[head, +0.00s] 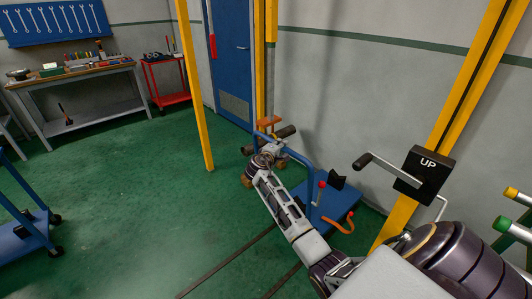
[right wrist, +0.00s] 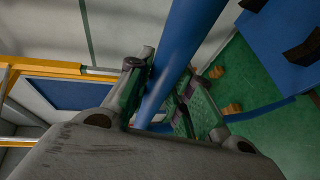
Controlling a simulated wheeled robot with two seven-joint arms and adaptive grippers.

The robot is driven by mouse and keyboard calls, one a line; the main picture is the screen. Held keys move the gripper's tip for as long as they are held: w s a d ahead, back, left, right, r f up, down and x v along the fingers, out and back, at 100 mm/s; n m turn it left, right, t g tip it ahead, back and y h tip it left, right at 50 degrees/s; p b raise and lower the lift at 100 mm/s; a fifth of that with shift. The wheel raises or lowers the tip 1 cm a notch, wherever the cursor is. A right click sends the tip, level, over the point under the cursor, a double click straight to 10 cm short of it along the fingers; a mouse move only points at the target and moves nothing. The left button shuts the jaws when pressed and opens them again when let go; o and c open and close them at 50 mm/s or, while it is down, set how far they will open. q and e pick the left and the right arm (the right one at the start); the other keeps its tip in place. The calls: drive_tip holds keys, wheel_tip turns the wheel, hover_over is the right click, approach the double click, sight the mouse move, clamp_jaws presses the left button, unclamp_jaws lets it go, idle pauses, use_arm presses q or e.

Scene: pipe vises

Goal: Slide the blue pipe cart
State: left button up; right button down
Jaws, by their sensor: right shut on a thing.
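The blue pipe cart (head: 341,201) stands on the green floor near the right wall, with a low blue deck and a bent blue tube handle (head: 307,176). My right arm reaches across in front of it. My right gripper (head: 270,140) is at the far end of the handle, partly hidden by its own wrist. In the right wrist view its fingers (right wrist: 165,90) are closed around the blue handle tube (right wrist: 188,45). A red-tipped lever (head: 319,192) and an orange hook (head: 345,224) show at the cart. My left gripper is out of view.
A black box marked UP (head: 424,172) with a crank is on a yellow post at the right. Another blue cart (head: 30,236) stands at the left. A thin yellow post (head: 195,90) rises beyond open floor. Dark lines (head: 226,262) run along the floor.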

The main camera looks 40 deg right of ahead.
drive_tip(key=d, duration=0.5)
drive_tip(key=shift+w+d+r, duration=0.15)
drive_tip(key=shift+d+r, duration=0.05)
drive_tip(key=shift+d, duration=0.15)
drive_tip(key=c, duration=1.6)
unclamp_jaws()
drive_tip(key=shift+c, duration=0.2)
drive_tip(key=o, duration=0.4)
drive_tip(key=shift+d+f, duration=0.15)
drive_tip(key=shift+a, duration=0.25)
drive_tip(key=shift+v, duration=5.85)
